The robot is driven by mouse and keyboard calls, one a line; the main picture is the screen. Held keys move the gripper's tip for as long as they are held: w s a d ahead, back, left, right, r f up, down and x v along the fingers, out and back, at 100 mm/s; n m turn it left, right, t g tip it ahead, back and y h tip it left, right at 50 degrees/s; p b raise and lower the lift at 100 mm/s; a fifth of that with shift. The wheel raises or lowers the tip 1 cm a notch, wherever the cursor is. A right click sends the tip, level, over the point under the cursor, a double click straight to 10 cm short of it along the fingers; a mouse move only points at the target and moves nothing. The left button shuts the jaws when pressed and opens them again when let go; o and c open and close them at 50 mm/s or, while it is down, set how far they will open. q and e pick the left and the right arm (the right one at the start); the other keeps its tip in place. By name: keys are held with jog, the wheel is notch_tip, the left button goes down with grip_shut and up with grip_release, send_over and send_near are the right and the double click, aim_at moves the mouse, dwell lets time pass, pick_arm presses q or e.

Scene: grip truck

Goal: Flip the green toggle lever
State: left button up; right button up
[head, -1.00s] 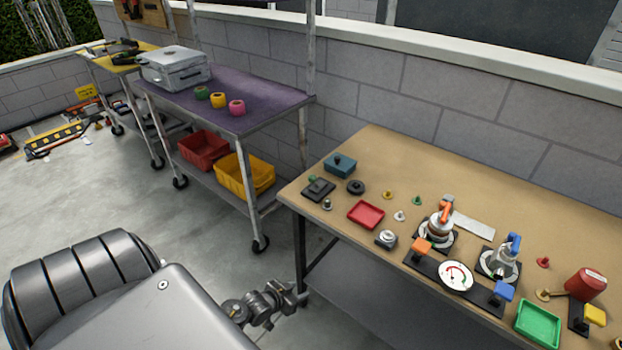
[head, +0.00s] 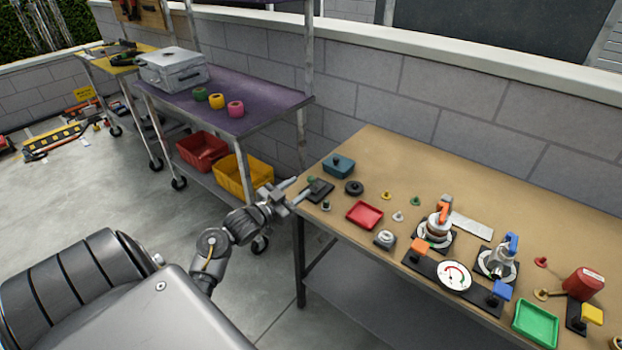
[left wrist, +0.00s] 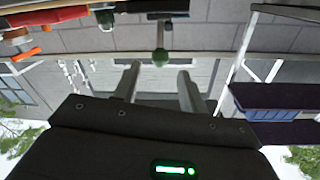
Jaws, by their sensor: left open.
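The green toggle lever (head: 312,180) stands on a dark base plate (head: 321,191) at the near left corner of the workbench. In the left wrist view, which looks upside down, its green ball tip (left wrist: 160,57) sits on a thin metal rod. My left gripper (head: 297,189) is open and points at the lever from the left, at the bench edge. In the left wrist view its two fingers (left wrist: 158,82) frame the ball, which appears just past the tips in the gap. I cannot tell whether anything touches. My right gripper is not in view.
On the workbench (head: 400,165) are a teal box (head: 339,165), a black round knob (head: 354,187), a red tray (head: 364,214), a gauge (head: 453,276), valves with orange and blue handles, and a green tray (head: 536,324). A purple-topped cart (head: 260,98) stands to the left.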

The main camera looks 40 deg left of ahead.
aim_at(308, 181)
pick_arm(q)
jog(key=w, duration=0.6)
jog(key=shift+w+d, duration=0.15)
jog(key=shift+w, duration=0.05)
grip_shut()
